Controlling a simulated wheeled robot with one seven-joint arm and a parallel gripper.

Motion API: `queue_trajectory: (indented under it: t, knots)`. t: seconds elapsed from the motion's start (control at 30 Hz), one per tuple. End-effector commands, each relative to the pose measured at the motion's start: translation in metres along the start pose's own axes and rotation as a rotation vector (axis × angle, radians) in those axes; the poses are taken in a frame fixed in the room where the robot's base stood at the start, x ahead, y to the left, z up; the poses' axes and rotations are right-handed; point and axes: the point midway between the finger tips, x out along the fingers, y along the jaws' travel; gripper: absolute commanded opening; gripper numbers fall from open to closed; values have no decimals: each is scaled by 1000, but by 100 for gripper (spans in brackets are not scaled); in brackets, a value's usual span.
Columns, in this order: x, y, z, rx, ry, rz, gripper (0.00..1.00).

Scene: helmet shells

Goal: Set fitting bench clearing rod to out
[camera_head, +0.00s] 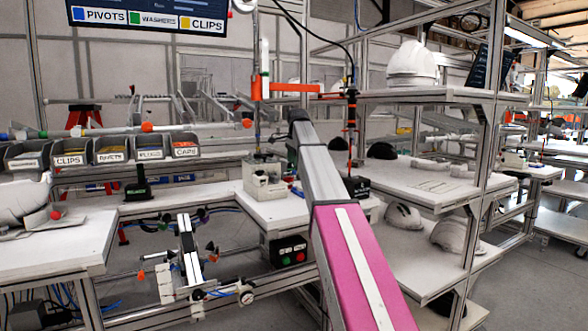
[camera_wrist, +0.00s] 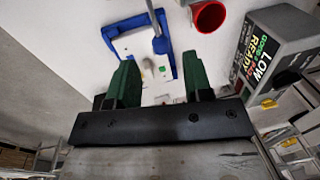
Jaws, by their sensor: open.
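My gripper (camera_wrist: 158,80) shows in the wrist view with two green fingers standing apart and nothing between them. Beyond the fingers is a white plate in a blue frame (camera_wrist: 133,40), with a small pale knob in the gap. In the head view my arm reaches up over the fitting bench (camera_head: 215,207), and the gripper itself cannot be made out. A long grey rod (camera_head: 90,131) with orange balls runs crosswise above the parts bins. I cannot tell whether it is the clearing rod or how that rod is set.
Labelled bins (camera_head: 110,151) stand at the left. A grey block fixture (camera_head: 264,178) and a button box (camera_head: 288,250) are close to my arm. Shelves with white helmet shells (camera_head: 411,64) stand right. A red cup (camera_wrist: 208,16) and a grey sign box (camera_wrist: 280,45) are near the gripper.

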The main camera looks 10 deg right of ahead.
Motion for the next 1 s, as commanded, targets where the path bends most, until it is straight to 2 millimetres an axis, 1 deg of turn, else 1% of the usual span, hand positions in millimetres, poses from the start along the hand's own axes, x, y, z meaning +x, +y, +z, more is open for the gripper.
queue_trajectory:
  t: [0.03,0.2,0.3,0.4,0.57,1.0]
  knots:
    - [-12,-1,0,0,0,-2,46]
    - [-41,-1,0,0,0,-2,46]
    - [-54,-1,0,0,0,-1,46]
    - [-63,0,0,0,0,0,46]
    - [-67,0,0,0,0,0,46]
    - [-67,0,0,0,0,0,46]
